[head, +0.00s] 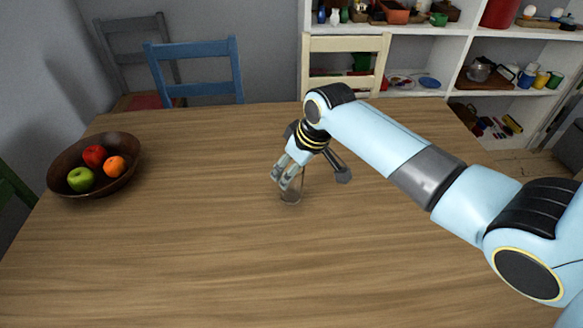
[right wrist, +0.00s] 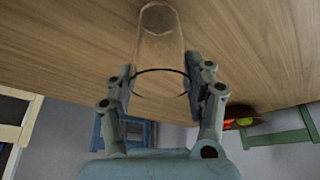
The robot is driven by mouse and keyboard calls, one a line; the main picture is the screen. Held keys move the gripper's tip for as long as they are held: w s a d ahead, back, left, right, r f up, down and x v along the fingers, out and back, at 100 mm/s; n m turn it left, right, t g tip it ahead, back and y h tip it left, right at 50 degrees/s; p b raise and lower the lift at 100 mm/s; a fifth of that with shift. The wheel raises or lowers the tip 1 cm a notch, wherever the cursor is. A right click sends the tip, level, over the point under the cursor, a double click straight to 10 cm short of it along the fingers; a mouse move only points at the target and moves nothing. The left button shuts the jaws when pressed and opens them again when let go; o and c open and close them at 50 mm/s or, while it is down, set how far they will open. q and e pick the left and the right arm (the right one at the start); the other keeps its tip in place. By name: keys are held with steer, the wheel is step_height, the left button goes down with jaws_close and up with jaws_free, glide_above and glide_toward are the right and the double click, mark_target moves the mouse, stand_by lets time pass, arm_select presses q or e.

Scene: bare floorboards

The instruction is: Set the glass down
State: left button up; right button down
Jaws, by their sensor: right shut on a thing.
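A clear glass (head: 290,196) is at the middle of the wooden table (head: 190,255), below my right gripper (head: 285,180). In the right wrist view the glass (right wrist: 160,48) stands out between the two fingers of my right gripper (right wrist: 160,85), with its dark round rim nearest the palm. The fingers are shut on its sides. The fingers hide part of the glass in the head view, and I cannot tell whether its base touches the table. My left gripper is not in view.
A dark bowl (head: 62,178) with a red apple (head: 94,156), a green apple (head: 80,179) and an orange (head: 114,166) stands at the table's left. A blue chair (head: 195,68) and a cream chair (head: 345,62) stand behind the table. The tabletop around the glass is clear.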

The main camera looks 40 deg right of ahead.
steer(key=shift+f, duration=0.15)
steer(key=shift+c, duration=2.4)
jaws_free()
